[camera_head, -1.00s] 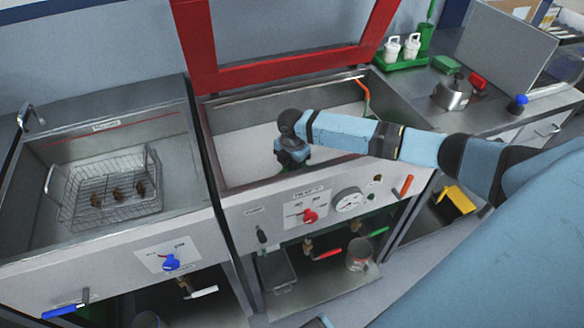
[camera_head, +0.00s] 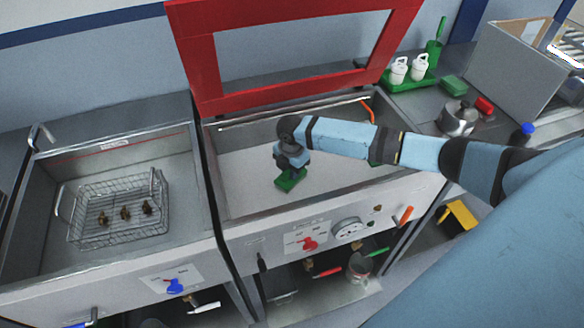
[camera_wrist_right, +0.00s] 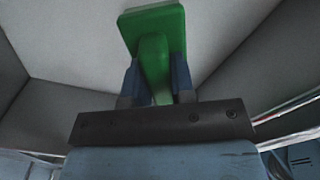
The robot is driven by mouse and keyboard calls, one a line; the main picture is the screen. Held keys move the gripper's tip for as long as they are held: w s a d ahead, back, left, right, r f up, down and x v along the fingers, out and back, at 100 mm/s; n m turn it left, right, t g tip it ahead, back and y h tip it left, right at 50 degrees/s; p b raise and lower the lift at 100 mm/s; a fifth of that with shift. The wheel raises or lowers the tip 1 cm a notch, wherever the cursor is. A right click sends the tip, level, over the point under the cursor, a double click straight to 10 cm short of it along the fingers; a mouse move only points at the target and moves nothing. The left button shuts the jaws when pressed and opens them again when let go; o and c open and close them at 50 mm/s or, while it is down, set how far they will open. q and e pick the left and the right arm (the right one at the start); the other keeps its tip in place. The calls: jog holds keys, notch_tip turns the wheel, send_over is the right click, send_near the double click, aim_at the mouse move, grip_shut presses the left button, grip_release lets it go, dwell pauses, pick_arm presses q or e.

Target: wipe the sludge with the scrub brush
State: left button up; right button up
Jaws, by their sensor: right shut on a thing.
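The green scrub brush (camera_head: 290,179) is in my right gripper (camera_head: 291,162), inside the middle tank (camera_head: 240,165). In the right wrist view the brush's broad green head (camera_wrist_right: 155,20) points away from me, and its handle sits between the two fingers of the right gripper (camera_wrist_right: 157,78). The brush is over the pale tank floor; I cannot tell whether it touches it. No sludge can be made out on the visible floor, and my right arm hides part of the tank. My left gripper is not in view.
A red-framed lid (camera_head: 305,15) stands open behind the middle tank. The left tank holds a wire basket (camera_head: 125,225). A metal kettle (camera_head: 458,118) and a green tray (camera_head: 405,83) with white bottles stand on the right counter. Tank walls surround the gripper.

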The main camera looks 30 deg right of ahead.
notch_tip(320, 180, up, 3)
jog(key=shift+f+p, duration=0.15)
jog(key=shift+p, duration=0.95)
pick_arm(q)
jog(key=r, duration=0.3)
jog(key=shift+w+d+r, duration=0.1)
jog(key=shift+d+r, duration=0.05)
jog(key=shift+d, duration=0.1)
pick_arm(e)
jog(key=shift+f, duration=0.1)
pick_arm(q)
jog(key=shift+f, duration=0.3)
pick_arm(e)
jog(key=shift+a, duration=0.1)
